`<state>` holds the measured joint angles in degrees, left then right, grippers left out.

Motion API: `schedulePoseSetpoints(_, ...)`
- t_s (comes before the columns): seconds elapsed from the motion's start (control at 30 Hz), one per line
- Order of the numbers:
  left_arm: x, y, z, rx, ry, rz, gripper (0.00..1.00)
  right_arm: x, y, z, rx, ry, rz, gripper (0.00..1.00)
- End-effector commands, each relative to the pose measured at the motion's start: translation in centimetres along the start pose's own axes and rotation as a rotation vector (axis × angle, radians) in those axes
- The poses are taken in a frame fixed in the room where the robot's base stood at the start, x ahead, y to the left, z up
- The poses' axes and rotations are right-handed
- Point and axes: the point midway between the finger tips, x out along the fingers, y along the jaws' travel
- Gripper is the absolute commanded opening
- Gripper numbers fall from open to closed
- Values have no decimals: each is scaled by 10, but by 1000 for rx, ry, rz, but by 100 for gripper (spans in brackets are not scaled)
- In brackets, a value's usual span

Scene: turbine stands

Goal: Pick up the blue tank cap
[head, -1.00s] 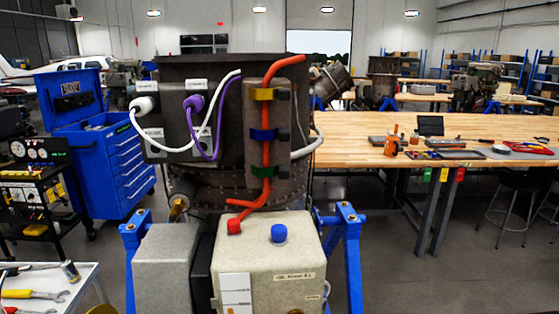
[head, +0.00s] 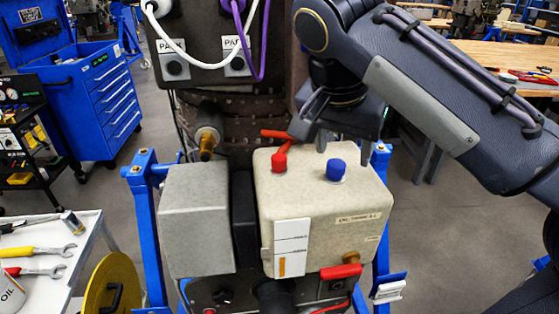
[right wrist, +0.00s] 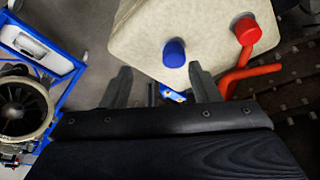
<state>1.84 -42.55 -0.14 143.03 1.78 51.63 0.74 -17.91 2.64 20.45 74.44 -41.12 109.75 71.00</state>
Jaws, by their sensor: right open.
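The blue tank cap (head: 336,169) sits on top of the beige tank (head: 330,215), right of a red cap (head: 280,161). It also shows in the right wrist view (right wrist: 174,52), near the tank's edge and just beyond the gripper's fingers. My right gripper (head: 311,122) hangs above and behind the caps, apart from them. In the right wrist view the right gripper (right wrist: 164,86) is open, with its two fingers spread and nothing between them. My left gripper is not in view.
A grey box (head: 195,220) stands left of the tank, between blue stand posts (head: 150,200). A red hose (head: 280,135) rises behind the red cap. A white cart (head: 50,250) with wrenches is at left. A blue tool cabinet (head: 90,90) stands behind it.

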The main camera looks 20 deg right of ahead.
Motion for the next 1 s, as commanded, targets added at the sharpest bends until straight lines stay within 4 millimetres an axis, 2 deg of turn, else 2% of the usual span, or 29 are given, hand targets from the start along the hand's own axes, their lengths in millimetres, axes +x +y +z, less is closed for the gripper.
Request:
schedulePoseSetpoints(0.07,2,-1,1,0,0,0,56,-6,-5,-2,49,9,13,56)
schedulePoseSetpoints(0.17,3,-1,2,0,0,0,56,-5,-6,-4,80,14,24,56)
schedulePoseSetpoints(0.47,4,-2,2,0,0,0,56,28,-6,-10,83,12,27,56)
schedulePoseSetpoints(0.7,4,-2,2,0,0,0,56,62,-9,-17,81,13,25,56)
schedulePoseSetpoints(1.0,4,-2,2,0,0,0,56,68,-9,-16,80,13,22,56)
